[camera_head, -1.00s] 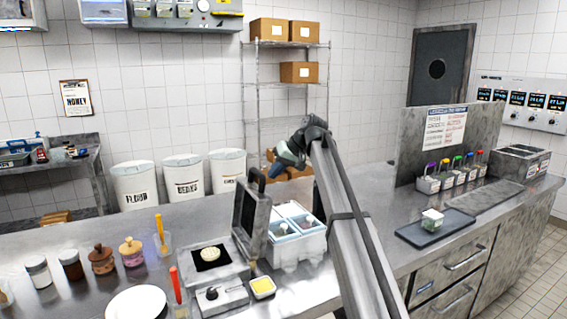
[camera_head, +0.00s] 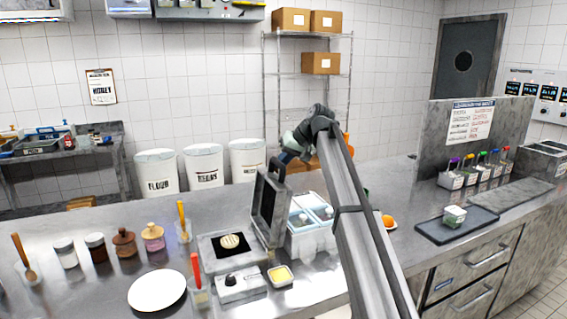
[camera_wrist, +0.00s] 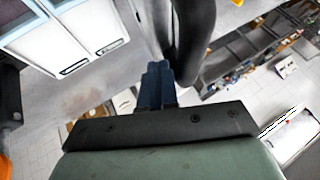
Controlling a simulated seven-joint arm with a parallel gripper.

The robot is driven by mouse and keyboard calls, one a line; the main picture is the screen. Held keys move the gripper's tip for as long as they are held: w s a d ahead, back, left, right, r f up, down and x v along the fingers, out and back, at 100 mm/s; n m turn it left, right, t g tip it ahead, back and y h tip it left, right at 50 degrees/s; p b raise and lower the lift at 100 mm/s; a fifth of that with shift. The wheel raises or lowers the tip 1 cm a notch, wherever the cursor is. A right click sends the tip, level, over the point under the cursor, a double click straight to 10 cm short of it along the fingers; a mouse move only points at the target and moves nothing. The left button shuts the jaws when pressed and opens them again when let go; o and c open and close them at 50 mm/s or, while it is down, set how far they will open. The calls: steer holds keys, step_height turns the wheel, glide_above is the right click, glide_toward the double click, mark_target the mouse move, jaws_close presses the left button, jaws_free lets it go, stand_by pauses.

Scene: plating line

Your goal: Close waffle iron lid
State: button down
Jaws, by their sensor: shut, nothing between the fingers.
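In the wrist view the closed fingers (camera_wrist: 158,82) point toward a dark curved bar (camera_wrist: 192,40), probably the lid handle. I cannot tell whether they touch.
A white container with blue compartments (camera_head: 306,243) stands right of the lid, under my arm.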

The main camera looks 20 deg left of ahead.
steer(key=s+a+f+n+t+h, duration=0.25)
steer(key=s+a+t+h, duration=0.35)
steer(key=s+a, duration=0.9)
steer(key=s+a+f+n+t+h, duration=0.1)
steer(key=s+a+f+t+h, duration=0.1)
steer(key=f, duration=0.6)
steer(key=s+a+f+n+t+h, duration=0.1)
steer(key=s+a+f+t+h, duration=0.2)
steer(key=s+a+f, duration=0.4)
steer(key=shift+f+n+t, duration=0.35)
steer(key=shift+f+t, duration=0.45)
steer(key=shift+f, duration=0.3)
steer(key=shift+f, duration=0.15)
